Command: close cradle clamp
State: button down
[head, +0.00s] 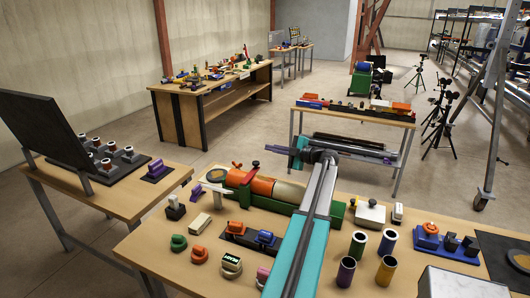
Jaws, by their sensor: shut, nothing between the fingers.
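A green cradle (247,194) stands on the near table and holds a lying pipe with orange sections (263,186) and a tan section (289,192). I cannot tell whether the clamp is fully open. My gripper (287,150) is at the end of my teal arm, above and to the right of the handle, apart from it. Its slim purple-grey fingers point left and are shut and empty.
A grey box (452,284) is at the front right. A side table (130,205) with a dark panel is at left. Other tables stand behind, with free floor between.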

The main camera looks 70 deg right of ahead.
jog(key=v, duration=0.1)
jog(key=b+v, duration=0.1)
jog(key=v, duration=0.1)
jog(key=d+v, duration=0.1)
jog(key=v, duration=0.1)
jog(key=shift+s+a+r, duration=0.1)
jog(key=shift+s+r, duration=0.05)
jog(key=shift+r, duration=0.1)
dwell(0.3)
